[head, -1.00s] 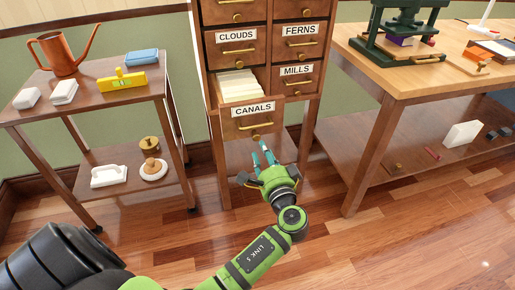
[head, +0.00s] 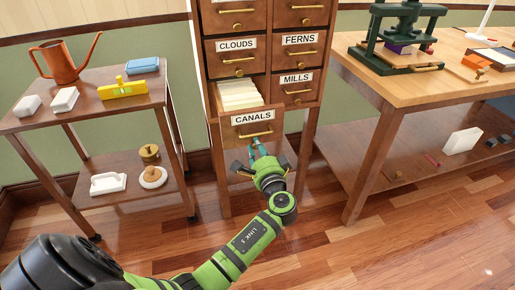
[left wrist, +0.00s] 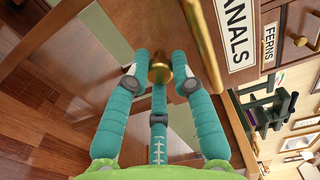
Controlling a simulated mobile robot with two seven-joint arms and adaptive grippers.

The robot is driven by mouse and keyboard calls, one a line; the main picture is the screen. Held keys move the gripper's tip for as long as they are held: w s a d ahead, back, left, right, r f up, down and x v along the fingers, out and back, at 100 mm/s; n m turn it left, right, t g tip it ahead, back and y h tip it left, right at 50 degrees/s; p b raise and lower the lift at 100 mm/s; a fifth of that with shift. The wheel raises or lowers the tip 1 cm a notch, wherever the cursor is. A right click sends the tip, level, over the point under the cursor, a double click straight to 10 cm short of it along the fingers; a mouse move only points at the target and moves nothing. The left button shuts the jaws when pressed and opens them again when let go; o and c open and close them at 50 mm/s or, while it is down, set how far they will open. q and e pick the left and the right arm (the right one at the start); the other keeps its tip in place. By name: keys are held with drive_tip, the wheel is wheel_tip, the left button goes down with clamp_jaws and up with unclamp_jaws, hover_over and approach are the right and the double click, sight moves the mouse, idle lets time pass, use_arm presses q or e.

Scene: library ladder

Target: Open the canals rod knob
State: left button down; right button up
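The CANALS drawer (head: 252,130) is pulled partway out of the wooden cabinet, with pale cards (head: 240,94) inside. Its brass pull and label are on the front. The brass rod knob (left wrist: 160,69) sits low on the drawer front. In the left wrist view it lies between the teal fingertips of my left gripper (left wrist: 160,74). The fingers stand spread on its left, right and near sides; whether they touch it I cannot tell. In the head view my left gripper (head: 257,150) reaches up beneath the drawer front and hides the knob. My right gripper is not in view.
A cart (head: 150,100) with a copper watering can (head: 66,62) and a yellow level (head: 123,88) stands to the left. A workbench (head: 400,90) with a green press (head: 402,45) stands to the right. The floor before the cabinet is clear apart from my arm.

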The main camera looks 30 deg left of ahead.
use_arm(q)
drive_tip(key=v, duration=0.6)
drive_tip(key=shift+p, duration=0.4)
drive_tip(key=c, duration=1.3)
unclamp_jaws()
drive_tip(key=shift+w, duration=0.1)
drive_tip(key=shift+c, duration=0.2)
drive_tip(key=shift+a, duration=0.1)
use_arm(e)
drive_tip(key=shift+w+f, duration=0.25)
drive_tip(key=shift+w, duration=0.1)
use_arm(q)
drive_tip(key=v, duration=1.2)
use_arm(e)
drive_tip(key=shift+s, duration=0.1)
